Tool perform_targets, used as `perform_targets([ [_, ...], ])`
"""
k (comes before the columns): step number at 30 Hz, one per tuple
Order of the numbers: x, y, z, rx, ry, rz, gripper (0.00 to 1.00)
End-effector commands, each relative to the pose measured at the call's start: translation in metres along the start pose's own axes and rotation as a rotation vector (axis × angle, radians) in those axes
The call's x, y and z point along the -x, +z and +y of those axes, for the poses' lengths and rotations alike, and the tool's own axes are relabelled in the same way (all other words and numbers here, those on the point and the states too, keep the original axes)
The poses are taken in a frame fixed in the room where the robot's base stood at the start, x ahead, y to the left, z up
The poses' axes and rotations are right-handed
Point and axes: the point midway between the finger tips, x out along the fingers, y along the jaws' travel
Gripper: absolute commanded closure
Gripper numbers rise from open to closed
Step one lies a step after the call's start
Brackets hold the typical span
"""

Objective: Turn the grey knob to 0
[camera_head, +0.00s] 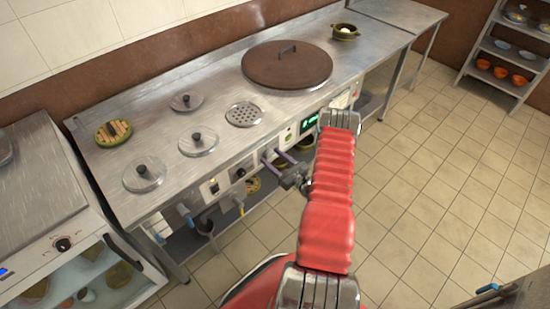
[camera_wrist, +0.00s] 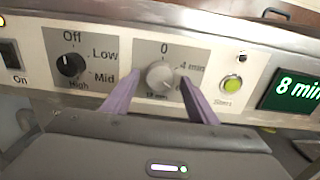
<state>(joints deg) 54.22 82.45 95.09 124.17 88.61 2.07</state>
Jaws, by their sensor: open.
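The grey knob (camera_wrist: 161,75) is a round, light grey dial on a grey panel in the wrist view. Its panel reads 0 above, 4 min at right, and a partly hidden label below. I cannot make out the knob's pointer clearly. A green display (camera_wrist: 298,90) to the right reads 8 min. My gripper (camera_wrist: 160,78) is open, with one purple finger on each side of the knob; I cannot tell whether they touch it. In the head view my gripper (camera_head: 275,157) is at the counter's front panel, and the knob is not clearly visible there.
A black knob (camera_wrist: 71,66) marked Off, Low, Mid and High is left of the grey one. The steel counter (camera_head: 150,112) holds a big brown lid (camera_head: 288,68). The tiled floor (camera_head: 440,170) is clear.

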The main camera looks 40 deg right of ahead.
Motion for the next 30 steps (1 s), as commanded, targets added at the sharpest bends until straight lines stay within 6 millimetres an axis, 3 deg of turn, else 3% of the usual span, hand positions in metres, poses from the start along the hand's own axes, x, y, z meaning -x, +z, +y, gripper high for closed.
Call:
perform_targets([
  [17,0.0,0.0,0.0,0.001,0.0,0.0,0.86],
  [18,0.001,0.0,-0.017,0.006,-0.004,-0.002,0.88],
  [21,0.001,0.0,-0.006,0.003,-0.005,0.0,0.88],
  [30,0.001,0.001,-0.003,0.06,-0.006,-0.002,0.88],
])
